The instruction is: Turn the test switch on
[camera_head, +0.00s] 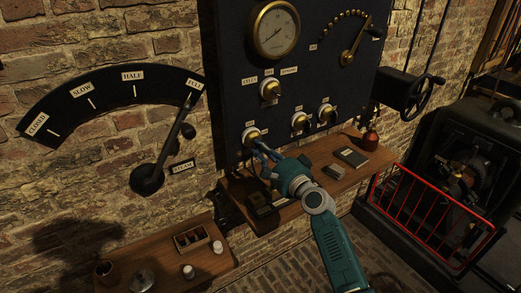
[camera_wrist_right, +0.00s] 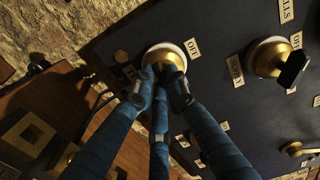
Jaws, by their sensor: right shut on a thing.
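The test switch (camera_head: 250,132) is a round brass knob at the lower left of the dark panel (camera_head: 232,60). In the wrist view its brass base (camera_wrist_right: 165,50) fills the top middle, with an OFF label (camera_wrist_right: 192,48) beside it and another label partly hidden by a finger. My right gripper (camera_head: 260,150) reaches up from below, and its blue fingers (camera_wrist_right: 163,86) are shut on the switch's handle. The fingertips cover most of the handle, so its exact angle is hard to tell. My left gripper is not in view.
Other brass switches (camera_head: 270,88) (camera_head: 299,121) sit close by on the panel. A wooden shelf (camera_head: 318,150) runs below it. A wooden bench (camera_head: 222,262) holds small jars. A large lever (camera_head: 172,145) hangs on the brick wall, and a red guard (camera_head: 430,215) stands at right.

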